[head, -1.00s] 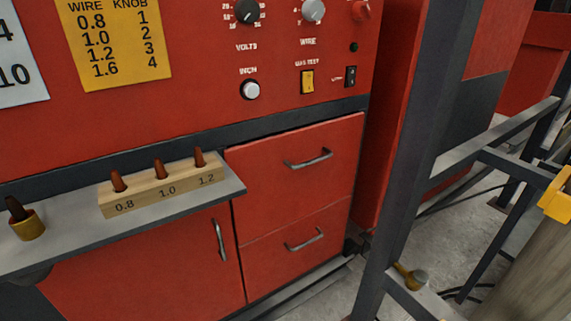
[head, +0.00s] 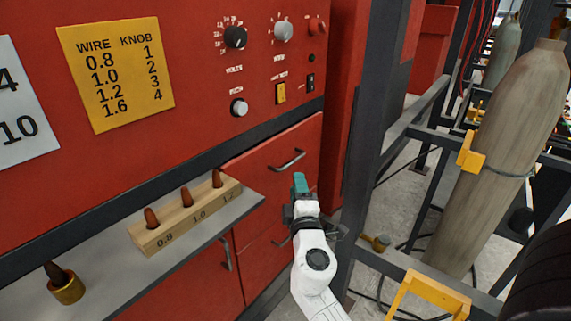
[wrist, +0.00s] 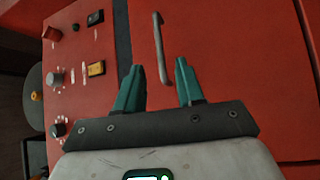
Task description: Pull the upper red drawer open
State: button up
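The upper red drawer (head: 262,160) is shut flush in the red cabinet, with a grey bar handle (head: 288,160). The drawer front also shows in the wrist view (wrist: 228,60), where its handle (wrist: 161,48) stands upright in the picture. My gripper (head: 300,180) is in front of the drawers, just below the upper handle in the head view. In the wrist view my gripper (wrist: 160,82) has its two teal fingers apart, with nothing between them. The handle lies beyond the fingertips, in line with the gap. The lower drawer handle (head: 281,241) is partly hidden by my arm.
A grey shelf (head: 205,235) juts out left of the drawers, carrying a wooden block (head: 187,221) with several brown tips and a small brass cup (head: 66,287). A dark steel post (head: 373,150) stands close on the right. A control panel (head: 262,60) is above.

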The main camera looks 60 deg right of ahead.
jog(key=p+x, duration=0.1)
jog(key=x, duration=0.7)
jog(key=shift+d+p, duration=0.3)
jog(key=shift+w+r, duration=0.1)
grip_shut()
